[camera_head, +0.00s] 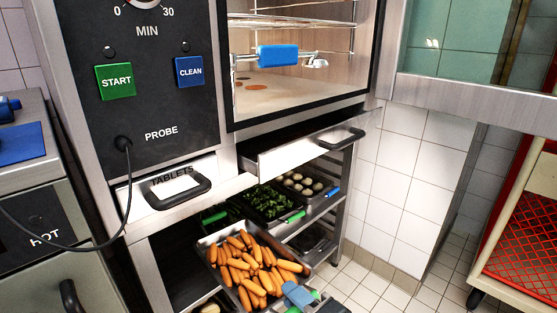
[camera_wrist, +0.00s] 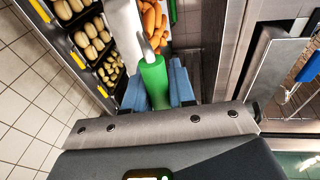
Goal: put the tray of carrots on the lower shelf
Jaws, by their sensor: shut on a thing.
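The metal tray (camera_head: 213,270) of orange carrots (camera_head: 255,264) is at the bottom centre of the head view, in front of the open rack under the oven. My gripper (camera_head: 298,297) has blue fingers and is shut on the tray's green handle (camera_wrist: 154,80), which shows between them in the wrist view. Carrots (camera_wrist: 152,18) also show past the handle. The tray hides part of the rack behind it. A lower shelf level (camera_head: 314,242) of the rack shows to the right of the tray; I cannot tell whether the tray touches a shelf.
A tray of greens (camera_head: 264,202) and a tray of pale round items (camera_head: 301,183) stand higher in the rack. The tablets drawer (camera_head: 176,190) and a wide drawer (camera_head: 300,152) are above. An open glass door (camera_head: 455,99) and a red-sided cart (camera_head: 524,243) are at right.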

